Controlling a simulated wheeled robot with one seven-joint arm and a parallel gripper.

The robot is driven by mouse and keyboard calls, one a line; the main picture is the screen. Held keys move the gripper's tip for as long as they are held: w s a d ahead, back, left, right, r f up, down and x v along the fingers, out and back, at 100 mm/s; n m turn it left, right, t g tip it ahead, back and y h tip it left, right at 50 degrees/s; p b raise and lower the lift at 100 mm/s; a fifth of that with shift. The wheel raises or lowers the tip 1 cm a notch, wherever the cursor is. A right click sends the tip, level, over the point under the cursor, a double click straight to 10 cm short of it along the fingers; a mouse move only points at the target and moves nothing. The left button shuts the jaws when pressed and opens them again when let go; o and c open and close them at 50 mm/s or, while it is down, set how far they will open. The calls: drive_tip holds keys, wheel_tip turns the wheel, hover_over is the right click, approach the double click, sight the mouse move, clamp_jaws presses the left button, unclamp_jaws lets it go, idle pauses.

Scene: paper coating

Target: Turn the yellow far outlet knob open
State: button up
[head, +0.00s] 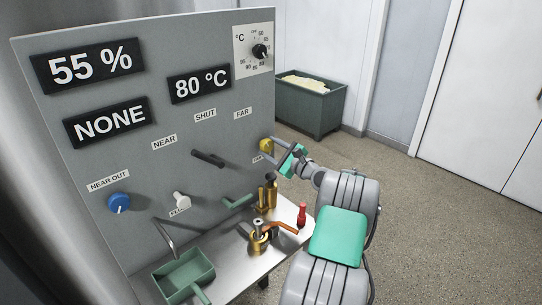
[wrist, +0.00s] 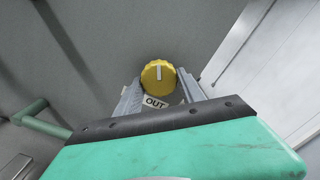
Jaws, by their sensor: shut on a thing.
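The yellow far outlet knob (head: 266,146) is on the lower right of the grey panel, below the FAR label (head: 243,113). In the wrist view the knob (wrist: 158,76) shows its round ribbed face with a white pointer line standing about upright. My gripper (head: 275,148) reaches the knob from the right. In the wrist view its two grey fingers (wrist: 160,92) stand on either side of the knob, shut on it. The fingertips are partly hidden. A label reading OUT (wrist: 155,103) shows just below the knob.
The panel (head: 190,120) also bears a blue knob (head: 118,203), a white knob (head: 181,200) and a black lever (head: 208,158). A green bin (head: 312,107) stands behind.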

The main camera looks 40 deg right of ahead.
drive_tip(key=n+b, duration=0.6)
drive_tip(key=shift+f, duration=0.2)
drive_tip(key=n+b, duration=0.6)
drive_tip(key=b, duration=0.1)
drive_tip(key=shift+n, duration=0.4)
drive_tip(key=n+b, duration=0.6)
drive_tip(key=shift+r, duration=0.15)
drive_tip(key=n+b, duration=0.4)
drive_tip(key=n, duration=0.1)
drive_tip(key=shift+r, duration=0.2)
drive_tip(key=shift+n, duration=0.3)
drive_tip(key=shift+r, duration=0.1)
drive_tip(key=o, duration=1.4)
drive_tip(key=shift+c, duration=0.2)
drive_tip(key=s, duration=0.7)
drive_tip(key=shift+s, duration=0.4)
